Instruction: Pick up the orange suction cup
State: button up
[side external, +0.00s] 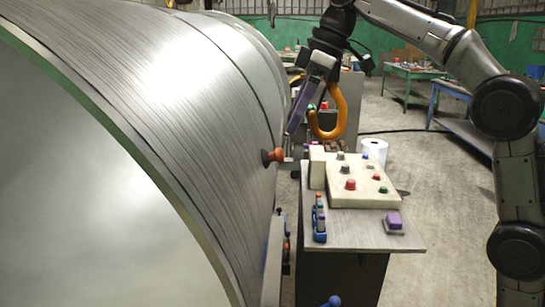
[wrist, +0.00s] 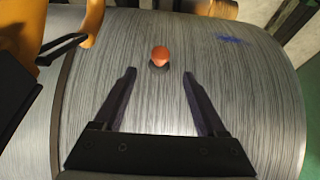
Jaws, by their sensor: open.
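The orange suction cup (side external: 278,155) sticks to the curved side of a large metal drum (side external: 215,85), with a dark base against the metal. In the wrist view the orange suction cup (wrist: 160,55) stands on the brushed drum surface (wrist: 90,100), just beyond the fingertips and centred between them. My gripper (side external: 291,130) is above the cup in the side view, its purple fingers pointing down toward it. In the wrist view my gripper (wrist: 160,73) has its two fingers wide apart with nothing between them. It appears not to touch the cup.
An orange hook (side external: 340,112) hangs close beside my gripper. A control panel (side external: 365,185) with several buttons stands right of the drum on a grey stand (side external: 375,235). A white roll (side external: 374,152) stands behind it. Workbenches stand farther back, with open floor between.

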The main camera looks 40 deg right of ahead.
aim_at(281, 148)
jog(key=shift+x, duration=3.9)
jog(key=shift+s, duration=0.1)
grip_shut()
